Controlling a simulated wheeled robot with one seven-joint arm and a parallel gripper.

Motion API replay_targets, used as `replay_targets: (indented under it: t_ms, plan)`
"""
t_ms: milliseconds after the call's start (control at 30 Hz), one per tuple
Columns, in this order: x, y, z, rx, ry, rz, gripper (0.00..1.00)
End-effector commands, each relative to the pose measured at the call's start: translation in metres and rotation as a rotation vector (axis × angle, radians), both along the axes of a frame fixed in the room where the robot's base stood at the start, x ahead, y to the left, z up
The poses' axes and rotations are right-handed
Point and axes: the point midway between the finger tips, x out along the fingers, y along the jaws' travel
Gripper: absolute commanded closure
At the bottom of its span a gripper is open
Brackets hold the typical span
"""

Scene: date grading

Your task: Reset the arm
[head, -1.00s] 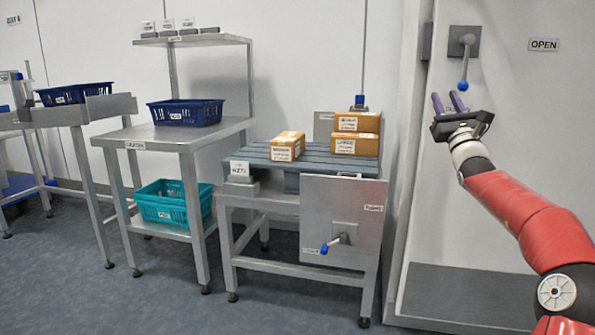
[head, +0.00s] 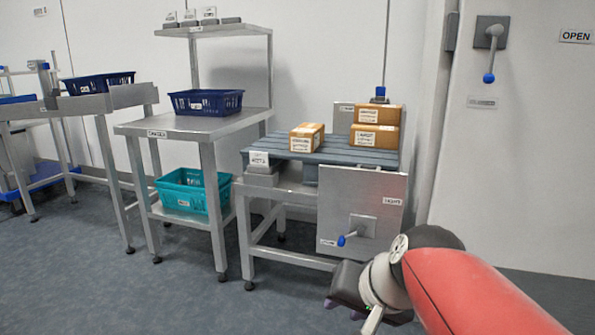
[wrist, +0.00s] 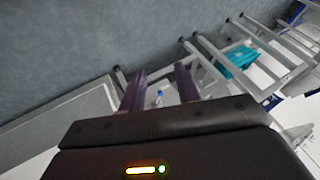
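My red arm reaches in from the lower right of the head view. My gripper (head: 362,304) is low in front of the weighing bench, over the floor. In the wrist view its two purple fingers (wrist: 160,88) stand apart with nothing between them. A small blue knob shows beyond the fingers in the wrist view. My gripper is apart from the bench and the boxes as far as I can see.
A steel bench (head: 290,195) with a slatted top carries several cardboard boxes (head: 376,127). A blue-knobbed lever (head: 351,236) sticks out from its front panel. A shelf table (head: 190,126) holds a navy crate (head: 206,102) above a teal crate (head: 188,190). A wall lever (head: 488,60) is right. Floor at left is clear.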

Motion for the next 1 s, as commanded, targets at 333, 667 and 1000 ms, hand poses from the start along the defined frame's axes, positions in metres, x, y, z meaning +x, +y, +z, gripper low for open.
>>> replay_targets:
  t_ms: [333, 667, 1000]
  plan:
    - [-0.107, -0.076, -0.065, -0.414, 0.02, 0.157, 0.67]
    - [-0.103, -0.075, 0.023, -0.41, 0.024, 0.152, 0.67]
    - [-0.103, -0.075, 0.072, -0.409, 0.024, 0.151, 0.67]
